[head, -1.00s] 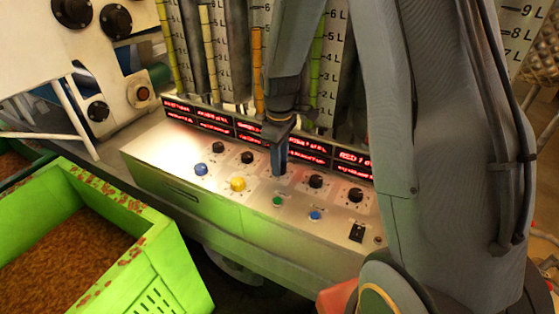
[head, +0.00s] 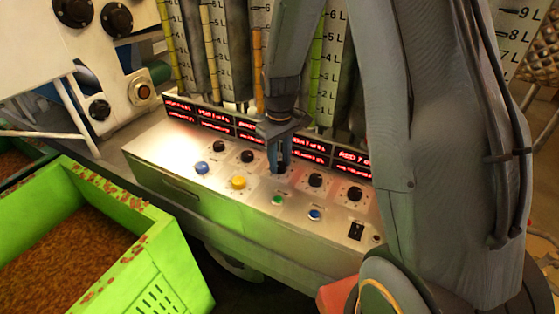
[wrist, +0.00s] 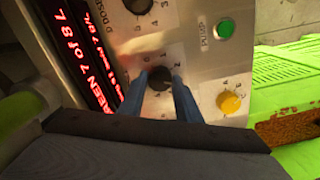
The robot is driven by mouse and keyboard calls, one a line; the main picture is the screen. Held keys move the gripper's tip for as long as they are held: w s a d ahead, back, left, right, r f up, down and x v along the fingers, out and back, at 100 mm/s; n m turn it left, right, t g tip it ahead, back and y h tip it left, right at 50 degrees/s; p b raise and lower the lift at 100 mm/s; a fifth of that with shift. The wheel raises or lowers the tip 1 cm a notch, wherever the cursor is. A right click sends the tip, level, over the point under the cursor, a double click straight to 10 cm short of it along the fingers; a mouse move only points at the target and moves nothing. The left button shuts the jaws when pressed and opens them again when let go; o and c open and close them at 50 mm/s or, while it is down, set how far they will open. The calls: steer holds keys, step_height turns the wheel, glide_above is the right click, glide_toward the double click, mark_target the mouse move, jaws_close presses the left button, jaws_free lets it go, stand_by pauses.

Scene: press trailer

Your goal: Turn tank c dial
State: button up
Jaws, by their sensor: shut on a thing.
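My gripper (head: 281,166) points down onto the sloping control panel (head: 190,180), at the third black dial from the left. In the wrist view its two blue fingers (wrist: 163,85) stand on either side of a black round dial (wrist: 158,76) and are shut on it. The neighbouring black dial (wrist: 138,5) at the top of the wrist view has a label beginning with D. Red display text (wrist: 75,75) beside the held dial includes "GREEN 7 of 8 L".
Black dials (head: 247,157) (head: 315,180) stand close on both sides. A yellow knob (head: 238,182), a blue knob (head: 202,168), a green button (head: 277,200) and a blue button (head: 314,214) lie in front. Measuring columns (head: 340,70) rise behind. A green crate (head: 110,250) is at left.

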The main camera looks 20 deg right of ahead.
mark_target(280, 165)
steer(key=o, duration=1.1)
steer(key=shift+r, duration=0.1)
steer(key=shift+r+b, duration=0.95)
steer(key=shift+r, duration=2.9)
steer(key=shift+s, duration=0.1)
